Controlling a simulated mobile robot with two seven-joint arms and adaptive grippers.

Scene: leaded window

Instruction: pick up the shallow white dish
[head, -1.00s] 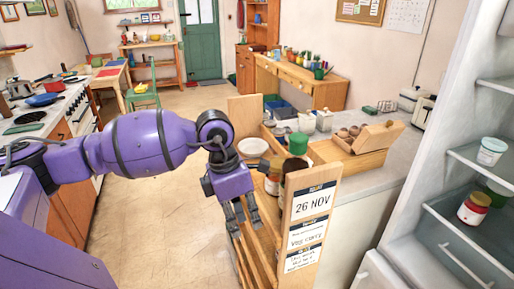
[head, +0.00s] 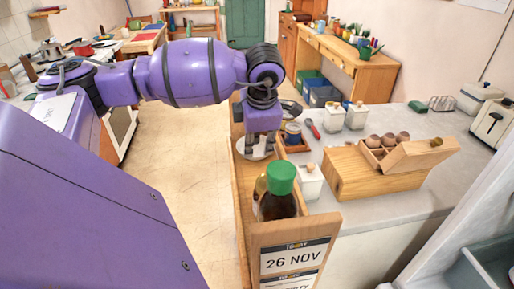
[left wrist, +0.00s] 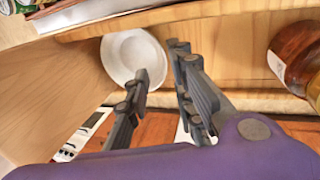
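The shallow white dish (head: 241,152) lies at the far end of a narrow wooden rack beside the counter, partly hidden by my left gripper (head: 260,149). In the left wrist view the round dish (left wrist: 122,55) shows beyond the fingers, close to a wooden wall. My left gripper (left wrist: 160,62) is open, its two dark fingers apart, with nothing between them. Its left finger overlaps the dish's lower right edge in that view; I cannot tell whether they touch. My right gripper is out of view.
A dark bottle with a green cap (head: 281,180) stands in the rack nearer me, behind the labelled end board (head: 290,245). A white lidded jar (head: 309,182) and a wooden egg box (head: 375,170) are to the right. The floor left of the rack is clear.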

